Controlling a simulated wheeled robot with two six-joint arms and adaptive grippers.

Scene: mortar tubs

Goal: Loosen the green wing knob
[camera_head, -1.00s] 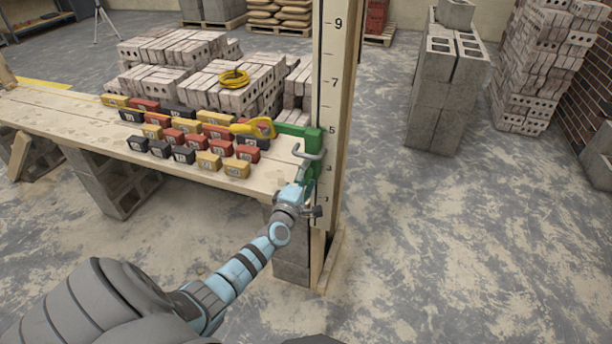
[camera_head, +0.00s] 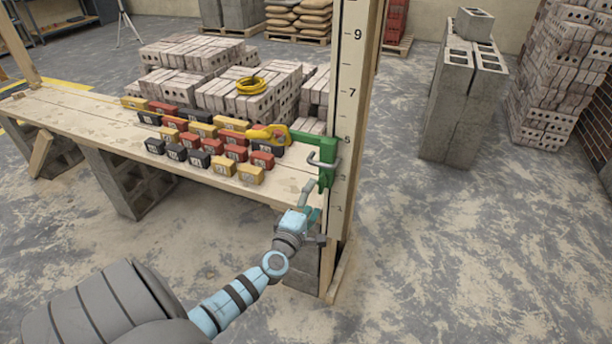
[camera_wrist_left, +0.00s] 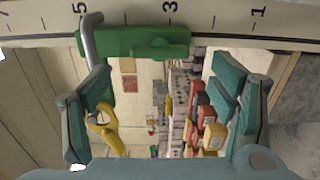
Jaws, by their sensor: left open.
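A green clamp-like bracket (camera_head: 327,163) sits on the numbered post, with a bent grey metal bar (camera_head: 322,162) on it. In the left wrist view the bracket (camera_wrist_left: 150,44) lies across the top, beyond my fingers, with the bar (camera_wrist_left: 92,38) at its left end. I cannot make out a separate wing knob on it. My left gripper (camera_head: 311,200) is just below the bracket, in front of the post. The left wrist view shows its fingers (camera_wrist_left: 162,98) wide apart with nothing between them. My right gripper is not in view.
A yellow tool-like item (camera_head: 268,135) lies beside the bracket. Several yellow, red and black blocks (camera_head: 205,145) cover the plank bench (camera_head: 75,120). The numbered post (camera_head: 345,100) stands at the bench's right end. Floor to the right is clear up to grey blocks (camera_head: 455,100).

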